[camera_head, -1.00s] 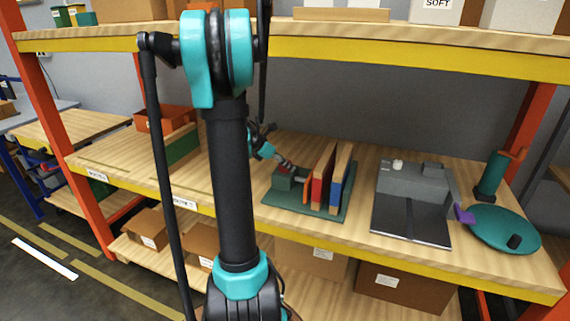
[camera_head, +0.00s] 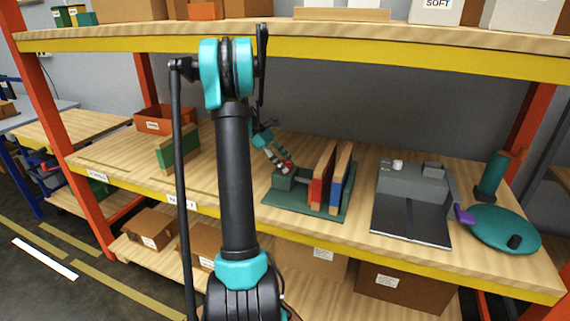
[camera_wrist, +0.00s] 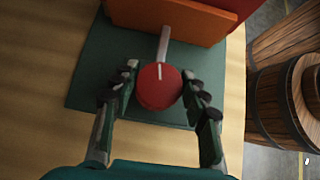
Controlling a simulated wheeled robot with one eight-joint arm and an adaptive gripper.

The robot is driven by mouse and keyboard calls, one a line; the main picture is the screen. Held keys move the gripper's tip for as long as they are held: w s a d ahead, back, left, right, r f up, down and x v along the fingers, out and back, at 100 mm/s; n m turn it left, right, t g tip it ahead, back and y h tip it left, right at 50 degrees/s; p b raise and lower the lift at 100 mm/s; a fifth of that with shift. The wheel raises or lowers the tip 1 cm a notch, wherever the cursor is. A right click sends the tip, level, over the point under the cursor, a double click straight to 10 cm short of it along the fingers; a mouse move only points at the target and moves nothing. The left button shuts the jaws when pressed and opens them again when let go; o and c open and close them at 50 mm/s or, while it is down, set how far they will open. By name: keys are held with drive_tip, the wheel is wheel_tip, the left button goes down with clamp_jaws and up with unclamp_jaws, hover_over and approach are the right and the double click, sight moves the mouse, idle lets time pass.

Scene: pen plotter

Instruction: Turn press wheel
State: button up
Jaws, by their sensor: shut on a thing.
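The press wheel, a round red knob with a white line (camera_wrist: 158,92), sits on a pale shaft leading to an orange plate (camera_wrist: 170,20) in the wrist view. My gripper (camera_wrist: 165,88) has one finger on each side of the knob and is shut on it. In the head view my gripper (camera_head: 282,164) reaches down to the press from the left, and the knob is mostly hidden by the fingers. The press has a dark green base (camera_head: 330,215) on the middle shelf, with a red board (camera_head: 320,178) and a blue board (camera_head: 338,190) upright on it.
A grey machine (camera_head: 412,205) and a teal disc (camera_head: 495,232) stand to the right of the press. An orange bin (camera_head: 160,118) and a green board (camera_head: 170,157) are to the left. The upper shelf (camera_head: 400,38) runs above. Brown barrels (camera_wrist: 285,90) show in the wrist view.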

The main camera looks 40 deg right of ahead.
drive_tip(key=shift+m+y, duration=0.4)
drive_tip(key=shift+m, duration=0.1)
idle(0.3)
drive_tip(key=o, duration=1.2)
drive_tip(key=shift+c, duration=0.2)
drive_tip(key=shift+w, duration=0.1)
drive_tip(key=v, duration=0.7)
drive_tip(key=shift+w, duration=0.2)
drive_tip(key=shift+r, duration=0.1)
